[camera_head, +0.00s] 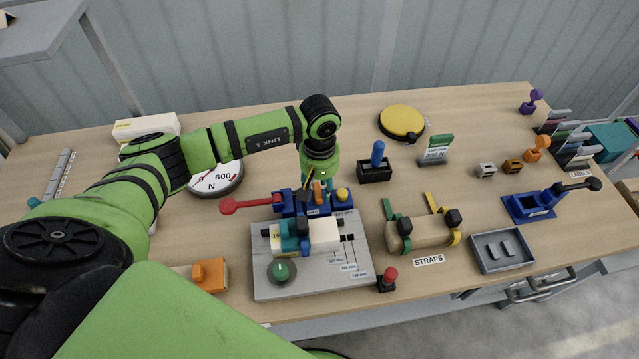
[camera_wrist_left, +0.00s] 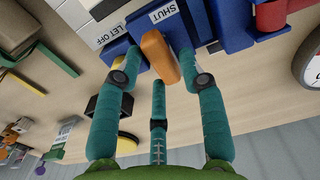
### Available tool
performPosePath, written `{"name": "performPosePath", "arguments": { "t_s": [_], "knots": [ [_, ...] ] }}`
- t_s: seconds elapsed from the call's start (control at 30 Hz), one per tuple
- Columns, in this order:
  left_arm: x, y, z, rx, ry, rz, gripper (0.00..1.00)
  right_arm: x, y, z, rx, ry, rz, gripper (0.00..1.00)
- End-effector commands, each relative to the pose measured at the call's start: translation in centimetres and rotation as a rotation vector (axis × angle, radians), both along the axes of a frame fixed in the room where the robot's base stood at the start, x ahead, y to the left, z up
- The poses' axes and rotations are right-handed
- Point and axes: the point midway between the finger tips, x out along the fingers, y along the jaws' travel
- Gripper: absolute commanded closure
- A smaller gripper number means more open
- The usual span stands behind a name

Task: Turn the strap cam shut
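The orange cam lever (camera_head: 318,189) stands on a blue block at the back of a grey fixture plate (camera_head: 360,262). In the left wrist view the lever (camera_wrist_left: 159,57) lies between the teal fingers of my left gripper (camera_wrist_left: 160,82). The fingers are spread, with gaps visible on both sides; I cannot make out any contact. A "SHUT" label (camera_wrist_left: 164,12) and a "LET OFF" label (camera_wrist_left: 112,32) are on the blue block near the lever. In the head view my left gripper (camera_head: 315,184) reaches down from above and partly hides the lever. My right gripper is not in view.
On the plate sit a white block (camera_head: 322,234) under a blue-teal piece and a green knob (camera_head: 282,270). A red-ended handle (camera_head: 229,206) sticks out left. A round dial (camera_head: 217,180) stands behind left. The straps (camera_head: 421,229) lie right.

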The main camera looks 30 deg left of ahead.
Motion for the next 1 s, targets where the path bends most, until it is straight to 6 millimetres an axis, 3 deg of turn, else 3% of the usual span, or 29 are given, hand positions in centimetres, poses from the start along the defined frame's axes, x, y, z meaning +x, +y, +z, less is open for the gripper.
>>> {"name": "performPosePath", "arguments": {
  "t_s": [0.03, 0.07, 0.57, 1.0],
  "knots": [
    [0.0, 0.0, 0.0, 0.000, 0.000, 0.000, 0.92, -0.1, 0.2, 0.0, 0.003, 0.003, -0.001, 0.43],
    [0.0, 0.0, 0.0, 0.000, 0.000, 0.000, 1.00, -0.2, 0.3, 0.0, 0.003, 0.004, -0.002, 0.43],
    [0.0, 0.1, -0.2, -0.001, 0.001, 0.073, 1.00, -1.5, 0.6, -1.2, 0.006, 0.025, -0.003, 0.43],
    [0.0, 0.4, -0.5, 0.001, -0.002, 0.432, 1.00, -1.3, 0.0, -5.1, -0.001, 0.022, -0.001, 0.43]
  ]
}}
